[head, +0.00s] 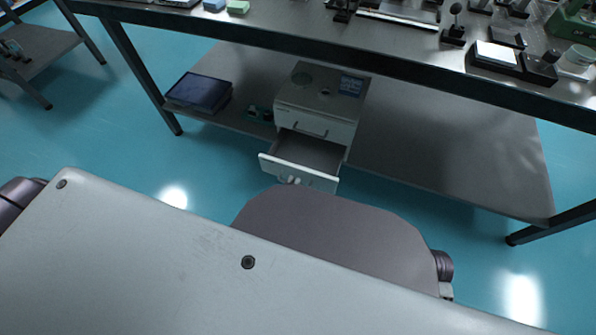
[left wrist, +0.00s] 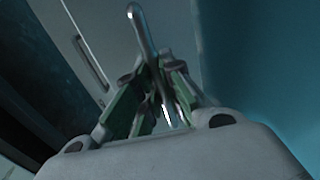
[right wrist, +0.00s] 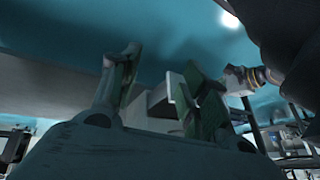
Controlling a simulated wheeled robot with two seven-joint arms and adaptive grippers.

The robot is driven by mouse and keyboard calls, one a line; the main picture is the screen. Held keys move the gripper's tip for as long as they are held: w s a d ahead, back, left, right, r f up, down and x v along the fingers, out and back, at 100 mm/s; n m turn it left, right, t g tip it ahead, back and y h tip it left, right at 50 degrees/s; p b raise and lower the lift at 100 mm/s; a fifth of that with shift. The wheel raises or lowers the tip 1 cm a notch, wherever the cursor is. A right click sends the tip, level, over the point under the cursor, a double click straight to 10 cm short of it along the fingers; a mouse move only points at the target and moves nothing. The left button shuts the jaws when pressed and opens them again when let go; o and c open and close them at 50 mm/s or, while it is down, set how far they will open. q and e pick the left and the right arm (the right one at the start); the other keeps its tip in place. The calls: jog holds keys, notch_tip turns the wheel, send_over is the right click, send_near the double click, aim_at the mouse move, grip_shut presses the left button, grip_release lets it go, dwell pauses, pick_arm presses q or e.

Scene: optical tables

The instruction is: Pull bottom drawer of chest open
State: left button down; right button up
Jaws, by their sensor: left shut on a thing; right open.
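The white chest (head: 320,98) stands on the shelf under the table. Its bottom drawer (head: 316,180) is pulled well out, with its empty grey inside showing; the drawer above is closed. My left gripper (head: 291,181) is at the bottom drawer's front, mostly hidden by my own body in the head view. In the left wrist view, my left gripper (left wrist: 162,78) is shut on the metal bar handle (left wrist: 138,28). My right gripper (right wrist: 163,68) is open and empty; in the right wrist view, part of the chest (right wrist: 160,98) shows beyond its fingers.
A dark blue box (head: 198,92) lies on the shelf (head: 440,145) left of the chest, with small green items (head: 258,114) between them. The tabletop (head: 300,22) above holds several optical parts. Shelf space right of the chest is clear. Table legs stand at both sides.

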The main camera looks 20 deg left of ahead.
pick_arm(q)
jog(key=s, duration=0.4)
jog(key=shift+p, duration=0.4)
pick_arm(e)
jog(key=shift+s+d+r, duration=0.1)
jog(key=shift+d+r, duration=0.05)
jog(key=shift+r, duration=0.4)
jog(key=shift+d+r, duration=0.15)
jog(key=shift+r, duration=0.4)
pick_arm(q)
jog(key=c, duration=1.5)
grip_release()
jog(key=shift+r, duration=0.1)
